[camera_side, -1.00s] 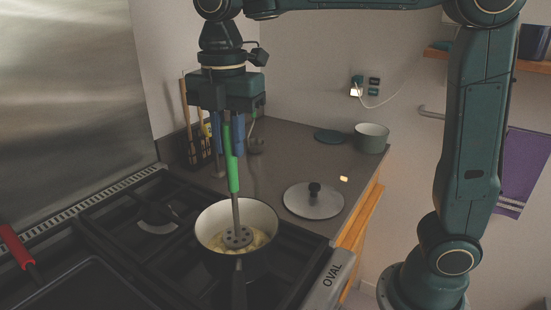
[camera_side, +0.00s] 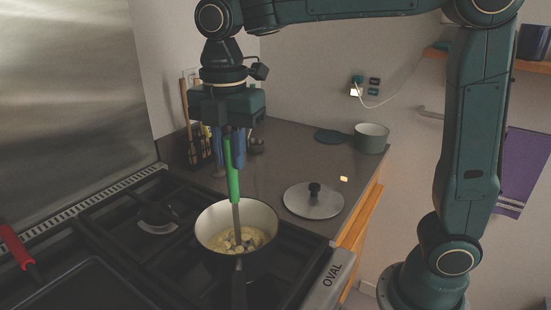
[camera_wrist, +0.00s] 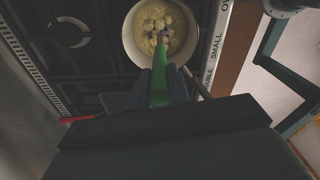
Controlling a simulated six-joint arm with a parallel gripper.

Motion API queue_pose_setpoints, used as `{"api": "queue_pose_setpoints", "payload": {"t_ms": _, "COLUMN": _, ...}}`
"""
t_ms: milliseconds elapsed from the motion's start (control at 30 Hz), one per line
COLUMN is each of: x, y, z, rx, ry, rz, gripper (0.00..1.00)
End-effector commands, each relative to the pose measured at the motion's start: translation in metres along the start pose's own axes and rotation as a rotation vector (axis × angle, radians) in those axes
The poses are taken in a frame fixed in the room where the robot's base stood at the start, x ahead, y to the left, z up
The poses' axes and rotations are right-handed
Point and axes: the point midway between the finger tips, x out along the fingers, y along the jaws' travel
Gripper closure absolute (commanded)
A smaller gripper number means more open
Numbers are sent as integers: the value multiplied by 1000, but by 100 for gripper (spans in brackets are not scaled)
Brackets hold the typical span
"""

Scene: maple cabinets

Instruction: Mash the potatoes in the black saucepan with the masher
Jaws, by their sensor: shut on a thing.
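The black saucepan (camera_side: 270,213), cream-coloured inside, stands on the stove grate with its handle toward the camera. The potatoes (camera_side: 226,240) in it are a pale yellow, lumpy mass, and lumps also show in the wrist view (camera_wrist: 152,20). My gripper (camera_side: 233,148) is above the pan, shut on the green handle of the masher (camera_side: 233,184). The masher is nearly upright, its metal shaft reaching into the pan. Its head is down among the potatoes and mostly hidden by them.
A lid (camera_side: 313,203) with a black knob lies on the counter right of the stove. A grey-green pot (camera_side: 371,138) stands farther back. A utensil rack (camera_side: 198,150) is behind my gripper. A red-handled pan (camera_side: 16,245) is at the left.

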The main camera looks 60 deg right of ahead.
Motion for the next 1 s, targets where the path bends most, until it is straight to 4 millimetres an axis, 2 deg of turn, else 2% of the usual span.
{"api": "queue_pose_setpoints", "payload": {"t_ms": 600, "x": 18, "y": 0, "z": 0, "rx": 0, "ry": 0, "rz": -1, "gripper": 100}}
{"api": "queue_pose_setpoints", "payload": {"t_ms": 1000, "x": 12, "y": 0, "z": 0, "rx": 0, "ry": 0, "rz": 2, "gripper": 100}}
